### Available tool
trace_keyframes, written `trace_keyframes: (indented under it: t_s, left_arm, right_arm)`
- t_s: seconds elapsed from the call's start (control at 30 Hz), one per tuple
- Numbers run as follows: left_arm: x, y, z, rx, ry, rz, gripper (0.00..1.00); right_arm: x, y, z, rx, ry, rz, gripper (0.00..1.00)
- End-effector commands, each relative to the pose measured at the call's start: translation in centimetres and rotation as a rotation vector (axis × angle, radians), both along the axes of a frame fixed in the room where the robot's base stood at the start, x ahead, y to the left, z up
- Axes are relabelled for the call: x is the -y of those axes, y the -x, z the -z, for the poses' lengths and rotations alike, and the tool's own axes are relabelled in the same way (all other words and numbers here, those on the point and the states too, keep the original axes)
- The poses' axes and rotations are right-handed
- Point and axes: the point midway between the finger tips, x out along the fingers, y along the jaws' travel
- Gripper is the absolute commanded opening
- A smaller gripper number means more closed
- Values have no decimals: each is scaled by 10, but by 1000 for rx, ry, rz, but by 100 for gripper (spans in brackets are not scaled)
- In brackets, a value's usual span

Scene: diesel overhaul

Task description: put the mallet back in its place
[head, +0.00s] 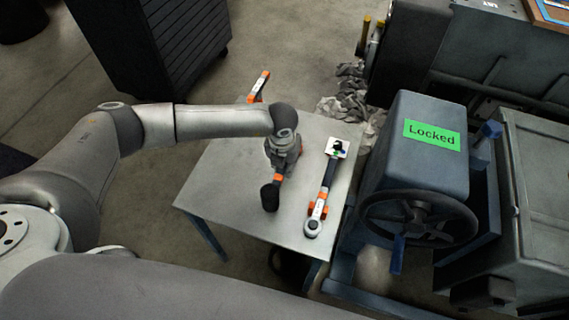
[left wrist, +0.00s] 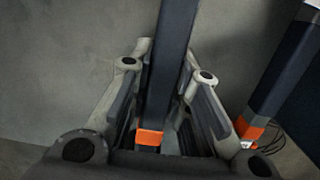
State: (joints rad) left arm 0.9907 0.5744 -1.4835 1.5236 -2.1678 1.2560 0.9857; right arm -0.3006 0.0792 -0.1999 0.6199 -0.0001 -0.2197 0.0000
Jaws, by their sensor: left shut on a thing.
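My left gripper (head: 284,160) is over the middle of the grey table and shut on the mallet. Below it in the head view, the mallet shows an orange band and a black rounded end (head: 270,197). In the left wrist view a long dark bar of the mallet (left wrist: 170,70) runs between the fingers (left wrist: 158,110), with an orange part (left wrist: 149,137) low between them. The gripper hides the rest of the mallet, and I cannot tell whether it touches the table. My right gripper is not in view.
A torque wrench (head: 326,183) lies along the right side of the table (head: 225,180), with orange pieces at it. An orange item (head: 259,84) shows at the far edge. A machine with a green "Locked" sign (head: 432,135) and handwheel (head: 418,219) stands close right. The table's left part is bare.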

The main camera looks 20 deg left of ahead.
Motion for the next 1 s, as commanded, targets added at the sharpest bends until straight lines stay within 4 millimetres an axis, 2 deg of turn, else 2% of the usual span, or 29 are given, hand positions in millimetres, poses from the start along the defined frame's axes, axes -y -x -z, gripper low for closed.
trace_keyframes:
  t_s: [0.6,0.63,0.8,1.0]
  left_arm:
    - [0,0,23,1,1,0,0]
    - [0,-1,21,1,1,0,22]
    - [0,0,21,1,1,0,43]
    - [0,0,21,0,0,0,43]
  right_arm:
    - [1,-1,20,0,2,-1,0]
    - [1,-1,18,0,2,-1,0]
    - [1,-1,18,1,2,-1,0]
    - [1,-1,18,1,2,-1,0]
